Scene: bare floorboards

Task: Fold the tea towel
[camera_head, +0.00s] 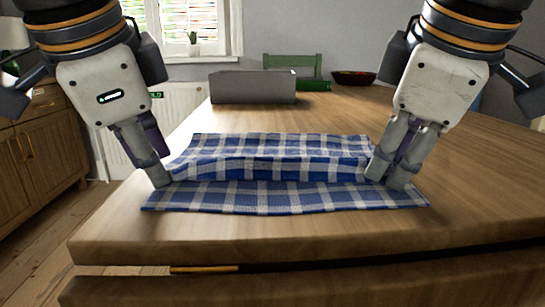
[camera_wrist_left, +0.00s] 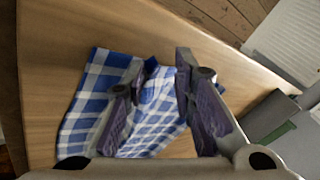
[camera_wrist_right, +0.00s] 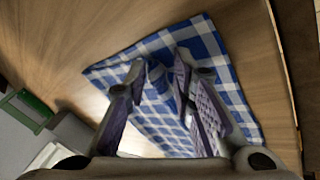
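The blue-and-white checked tea towel (camera_head: 290,197) lies near the table's front edge. A raised ridge runs across its middle between my grippers, with flatter cloth in front and behind. My left gripper (camera_head: 161,170) is at the towel's left side, fingers pointing down. In the left wrist view (camera_wrist_left: 167,62) its fingers are apart, with towel cloth (camera_wrist_left: 100,78) between and beside them. My right gripper (camera_head: 385,175) is at the right side. In the right wrist view (camera_wrist_right: 160,62) its fingers are apart around a bump of towel (camera_wrist_right: 215,50). Fingertip contact with the cloth is unclear.
A grey box (camera_head: 252,88) stands farther back on the wooden table (camera_head: 470,185). The table to the right is clear. A wooden cabinet (camera_head: 40,145) stands at the left.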

